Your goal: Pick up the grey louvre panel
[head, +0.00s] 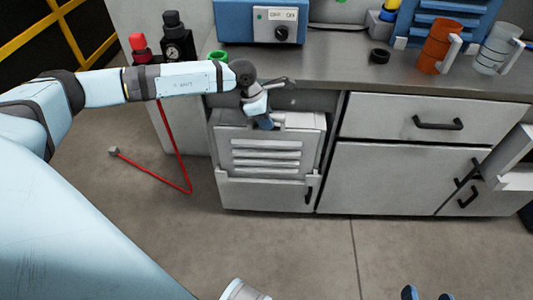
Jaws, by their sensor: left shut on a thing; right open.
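The grey louvre panel (267,160) stands upright at the front of the left cabinet section, under the worktop. It has several horizontal slats. My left gripper (265,121) is at the panel's top edge, shut on it, and its fingers hide part of that edge. I cannot tell whether the panel is clear of the cabinet.
The worktop (335,68) carries a blue control box (262,20), an orange mug (438,48), a clear mug (495,50) and a black ring (379,56). A drawer (420,118) is to the right. A red cable (172,140) hangs at left. The floor in front is clear.

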